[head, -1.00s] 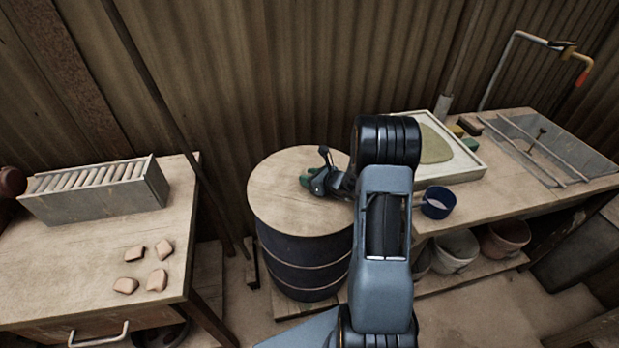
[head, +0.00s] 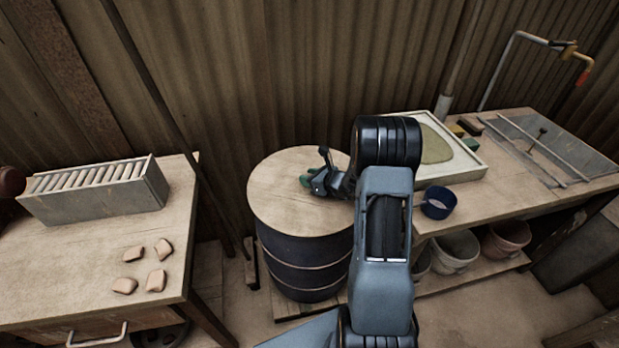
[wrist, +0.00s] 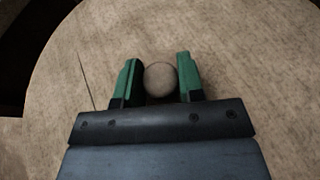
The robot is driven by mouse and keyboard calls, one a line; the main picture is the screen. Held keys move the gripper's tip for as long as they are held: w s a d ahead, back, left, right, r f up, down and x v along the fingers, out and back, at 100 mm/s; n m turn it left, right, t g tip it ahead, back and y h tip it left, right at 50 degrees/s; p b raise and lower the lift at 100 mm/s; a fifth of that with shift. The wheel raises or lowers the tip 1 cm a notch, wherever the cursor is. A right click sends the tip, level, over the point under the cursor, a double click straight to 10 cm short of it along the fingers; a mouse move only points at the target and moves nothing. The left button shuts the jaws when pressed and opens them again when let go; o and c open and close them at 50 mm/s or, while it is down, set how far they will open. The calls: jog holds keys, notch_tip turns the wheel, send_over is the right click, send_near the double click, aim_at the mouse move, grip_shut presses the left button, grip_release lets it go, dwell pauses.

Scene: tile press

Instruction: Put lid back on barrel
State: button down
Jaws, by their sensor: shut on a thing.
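The dark barrel (head: 300,258) stands between the two tables. Its round, pale wooden lid (head: 280,190) lies over the barrel top and looks level, covering the opening. In the wrist view the lid (wrist: 235,60) fills most of the picture, with a round pale knob (wrist: 160,79) in its middle. My gripper (head: 306,181) is low over the lid's centre. In the wrist view my gripper's green fingers (wrist: 159,80) stand on both sides of the knob, shut on it. In the head view the knob is hidden by the gripper.
The left table (head: 70,245) holds a grey rack (head: 95,190) of tiles and several loose clay pieces (head: 156,281). The right bench (head: 505,205) holds a framed tray (head: 470,165) and a blue cup (head: 438,202). Buckets (head: 455,252) stand below. A corrugated wall is close behind.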

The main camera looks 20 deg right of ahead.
jog(key=shift+c, duration=0.9)
grip_release()
jog(key=shift+r, duration=0.1)
jog(key=shift+r+p, duration=2.25)
jog(key=shift+r, duration=1.15)
jog(key=shift+c, duration=0.4)
grip_shut()
jog(key=shift+f, duration=0.3)
